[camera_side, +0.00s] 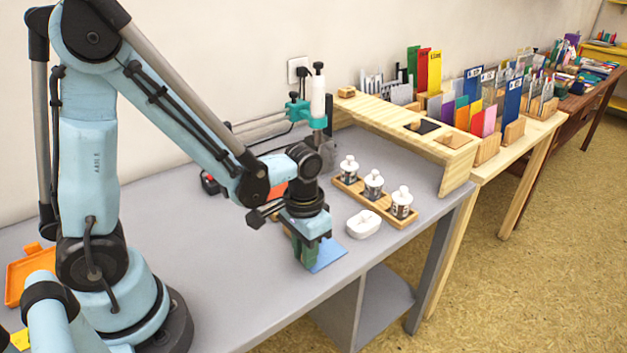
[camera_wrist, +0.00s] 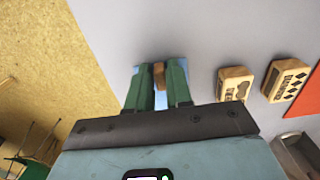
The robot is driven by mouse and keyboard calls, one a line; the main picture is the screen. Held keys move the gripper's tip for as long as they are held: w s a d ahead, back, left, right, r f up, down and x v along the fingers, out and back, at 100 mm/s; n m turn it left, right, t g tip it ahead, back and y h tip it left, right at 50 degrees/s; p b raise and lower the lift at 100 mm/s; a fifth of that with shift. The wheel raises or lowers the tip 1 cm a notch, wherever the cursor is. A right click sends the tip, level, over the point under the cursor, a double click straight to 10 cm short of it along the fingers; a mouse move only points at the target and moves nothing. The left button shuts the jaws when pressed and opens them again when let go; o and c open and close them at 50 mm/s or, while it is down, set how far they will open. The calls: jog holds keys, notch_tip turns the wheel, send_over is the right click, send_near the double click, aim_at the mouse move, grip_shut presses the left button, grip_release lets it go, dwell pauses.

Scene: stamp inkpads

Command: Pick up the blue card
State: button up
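The blue card (camera_side: 328,254) lies flat on the grey table near its front edge in the side view. My gripper (camera_side: 303,262) points down over its left part and hides some of it. In the wrist view the blue card (camera_wrist: 160,100) shows between the green fingers of my gripper (camera_wrist: 158,68). A small wooden block (camera_wrist: 158,76) sits between the fingertips, filling most of the gap. I cannot tell whether the fingers press on the block or whether they touch the card.
Wooden stamps (camera_wrist: 235,83) (camera_wrist: 287,79) lie to the right in the wrist view. A white dish (camera_side: 364,224) and a wooden rack (camera_side: 385,206) with three white-capped bottles stand right of my gripper. A wooden shelf (camera_side: 385,115) stands behind. The table's front edge is close.

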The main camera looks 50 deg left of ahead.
grip_shut()
jog(key=shift+r, duration=0.1)
